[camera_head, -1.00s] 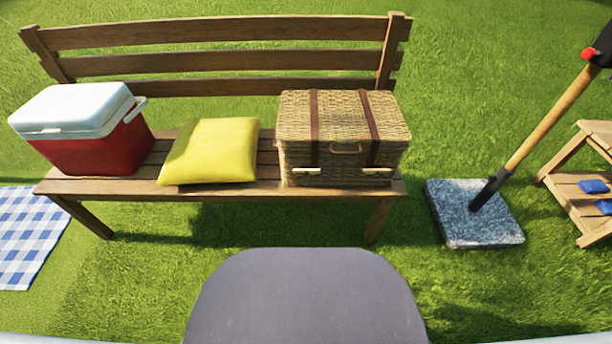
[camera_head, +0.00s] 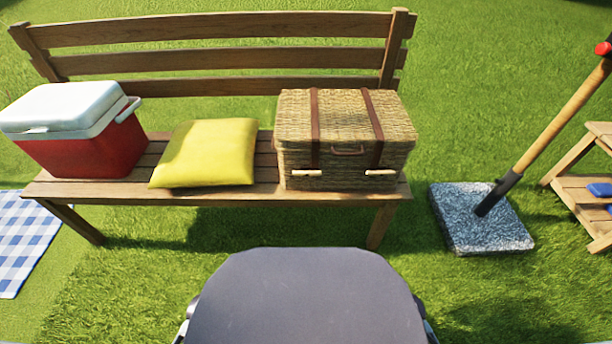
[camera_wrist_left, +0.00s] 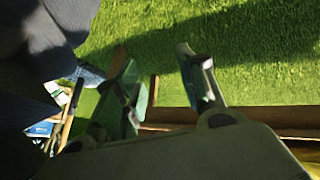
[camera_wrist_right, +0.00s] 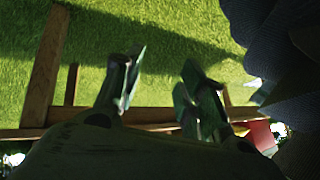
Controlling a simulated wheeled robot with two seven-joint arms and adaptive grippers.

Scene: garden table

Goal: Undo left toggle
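A wicker basket (camera_head: 345,118) with two dark leather straps stands closed on the wooden bench. Its left toggle (camera_head: 307,173) is a small pale bar lying level at the lower end of the left strap. A like right toggle (camera_head: 381,172) sits at the end of the right strap. Neither gripper shows in the head view. In the left wrist view my left gripper (camera_wrist_left: 166,88) has its fingers apart with nothing between them. In the right wrist view my right gripper (camera_wrist_right: 158,88) is also open and empty. Neither wrist view shows the toggles.
On the bench (camera_head: 232,197), a yellow cushion (camera_head: 207,153) lies left of the basket and a red-and-white cooler (camera_head: 75,135) stands farther left. A stone base (camera_head: 470,225) with a pole (camera_head: 550,125) is to the right. Grass lies clear before the bench.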

